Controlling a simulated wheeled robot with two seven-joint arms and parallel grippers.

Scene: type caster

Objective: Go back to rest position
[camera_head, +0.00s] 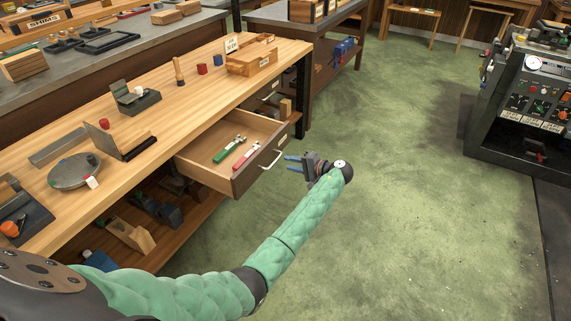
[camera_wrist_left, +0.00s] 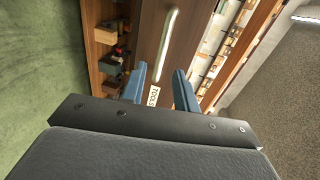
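My left gripper (camera_head: 293,163) is at the end of the green-sleeved left arm, just right of an open drawer (camera_head: 212,173) in the wooden workbench. Its two blue fingers are apart with nothing between them, and they point at the drawer front. The left wrist view shows the open fingers (camera_wrist_left: 158,88) facing the drawer front, with its pale handle (camera_wrist_left: 168,45) and a "TOOLS" label (camera_wrist_left: 153,96). In the head view the fingers are close to the handle (camera_head: 272,159) but apart from it. My right gripper is not in view.
A green-handled tool (camera_head: 229,149) and a red-handled tool (camera_head: 245,157) lie in the drawer. The bench top (camera_head: 205,110) holds a round plate (camera_head: 74,171), small blocks and a wooden box (camera_head: 252,61). A dark machine (camera_head: 522,105) stands at right. The green floor (camera_head: 400,190) between is clear.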

